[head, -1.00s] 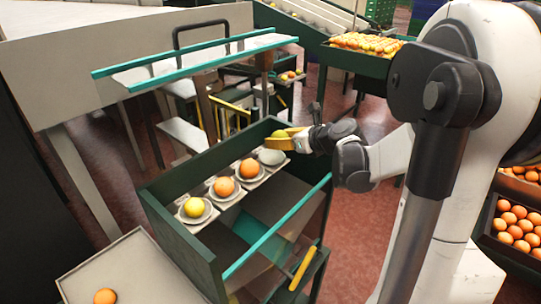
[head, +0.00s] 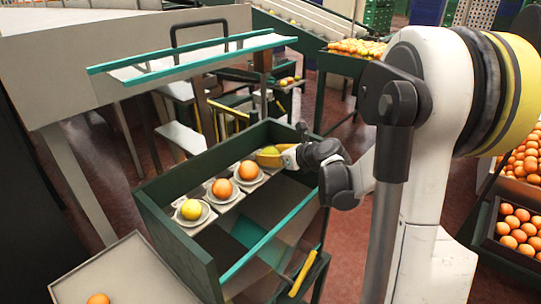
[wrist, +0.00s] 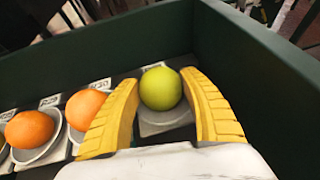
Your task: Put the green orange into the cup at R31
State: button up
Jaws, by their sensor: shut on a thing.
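The green orange (wrist: 161,88) is held between the two yellow fingers of my gripper (wrist: 163,105). In the head view the green orange (head: 269,151) shows just past my gripper (head: 272,158), at the far end of the row of cups. A grey cup (wrist: 165,119) lies directly behind and below the fruit in the wrist view. Whether the fruit touches this cup I cannot tell. The cup's label is hidden.
Two orange fruits (head: 248,170) (head: 222,188) and a yellow-green one (head: 191,209) sit in the other cups. The green bin's walls (head: 165,232) surround the row. A teal bar (head: 262,250) runs along the bin's near side. A teal-edged shelf (head: 190,56) stands behind.

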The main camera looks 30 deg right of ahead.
jog(key=o, duration=1.2)
jog(key=shift+s+f, duration=0.1)
jog(key=shift+f, duration=0.1)
jog(key=shift+s+d+r+p, duration=0.1)
jog(key=shift+s+r+p, duration=0.05)
jog(key=shift+r+p, duration=0.35)
jog(key=p+v, duration=0.2)
jog(key=v, duration=0.9)
jog(key=s+a+n+g, duration=0.2)
jog(key=s+a+n, duration=0.2)
jog(key=a+n, duration=0.45)
jog(key=s+a+n+g, duration=0.2)
jog(key=s+a+n, duration=0.1)
jog(key=a+n, duration=0.5)
jog(key=shift+s+a+n+g+h, duration=0.25)
jog(key=shift+s+a+n+h, duration=0.25)
jog(key=shift+s+n, duration=1.8)
jog(key=shift+s+a+n+g+h, duration=0.3)
jog(key=shift+s+a+n, duration=0.6)
jog(key=shift+n, duration=2.55)
jog(key=shift+s+a+n+g+h, duration=0.25)
jog(key=shift+s+a+n+h, duration=0.2)
jog(key=shift+s+n, duration=1.9)
jog(key=shift+w+n, duration=0.55)
jog(key=shift+w, duration=0.05)
